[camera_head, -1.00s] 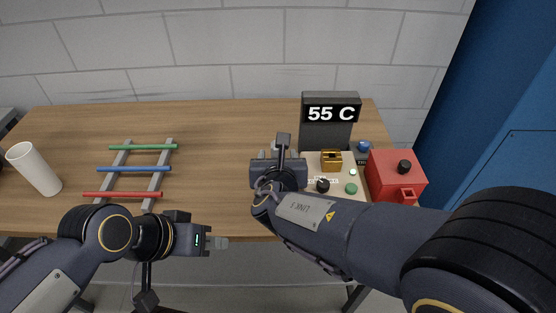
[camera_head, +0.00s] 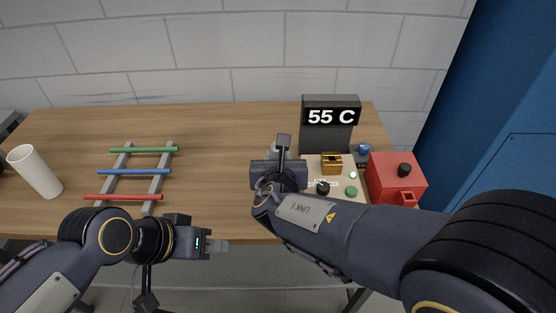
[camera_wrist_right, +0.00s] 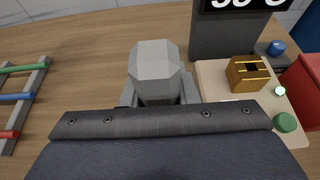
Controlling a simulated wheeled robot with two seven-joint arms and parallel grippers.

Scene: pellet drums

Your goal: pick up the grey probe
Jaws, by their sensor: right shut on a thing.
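The grey probe (camera_wrist_right: 154,70) is a faceted light-grey piece. In the right wrist view it stands between the fingers of my right gripper (camera_wrist_right: 156,95), which is shut on it. The dark gripper body hides its lower part. In the head view only a bit of the probe (camera_head: 276,148) shows behind my right gripper, over the table left of the display. I cannot tell whether it touches the table. My left gripper (camera_head: 217,246) is beyond the table's front edge, away from the probe. I cannot tell whether its fingers are apart.
A display reading 55 C (camera_head: 330,117) stands behind a pale panel (camera_head: 340,174) with a brass block (camera_head: 331,163) and knobs. A red box (camera_head: 396,178) is to its right. A rack with coloured rods (camera_head: 134,171) and a white cup (camera_head: 34,171) are left. The table's middle is clear.

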